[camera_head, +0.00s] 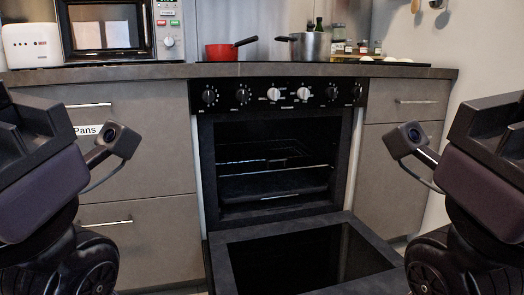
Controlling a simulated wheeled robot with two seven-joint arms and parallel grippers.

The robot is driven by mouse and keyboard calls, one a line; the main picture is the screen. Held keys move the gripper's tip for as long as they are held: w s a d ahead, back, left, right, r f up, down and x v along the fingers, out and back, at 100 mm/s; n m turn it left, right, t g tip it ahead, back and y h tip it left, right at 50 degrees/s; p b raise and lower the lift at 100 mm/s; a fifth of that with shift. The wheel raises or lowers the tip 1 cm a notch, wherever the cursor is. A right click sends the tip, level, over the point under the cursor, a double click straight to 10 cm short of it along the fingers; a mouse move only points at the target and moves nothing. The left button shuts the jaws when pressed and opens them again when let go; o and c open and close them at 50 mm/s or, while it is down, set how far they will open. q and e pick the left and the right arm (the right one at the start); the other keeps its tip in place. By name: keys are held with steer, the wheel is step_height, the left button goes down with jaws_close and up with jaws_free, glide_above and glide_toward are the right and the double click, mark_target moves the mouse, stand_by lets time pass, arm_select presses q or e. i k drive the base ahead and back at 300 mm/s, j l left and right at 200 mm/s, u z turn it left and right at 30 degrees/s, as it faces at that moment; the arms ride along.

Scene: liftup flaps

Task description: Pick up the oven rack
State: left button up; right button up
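The oven (275,112) stands in the middle with its door (310,258) folded down and open. The oven rack (276,173) is inside the dark cavity, its thin front bar catching the light. Another wire level (250,161) shows faintly near it, and a dark tray-like shape (270,187) lies just below. Details in the cavity are hard to make out. My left arm comes in at the left edge and my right arm at the right edge, both apart from the oven. The fingertips of both grippers are out of view.
The counter (110,74) above holds a microwave (115,28), a toaster (32,45), a red pan (221,51), a metal pot (311,46) and bottles. Drawers (150,238) flank the oven. The lowered door juts out in front; space above it is clear.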

mark_target(279, 158)
steer(key=i+j+z, duration=0.1)
steer(key=i+j, duration=0.15)
steer(key=i+j+z, duration=0.1)
steer(key=j, duration=0.25)
steer(key=i+j+z, duration=0.1)
steer(key=i+j, duration=0.2)
steer(key=i+j+z, duration=0.1)
steer(key=j, duration=0.25)
steer(key=i+j+z, duration=0.1)
steer(key=i+j, duration=0.15)
steer(key=i+j+z, duration=0.1)
steer(key=j, duration=0.35)
steer(key=i, duration=0.1)
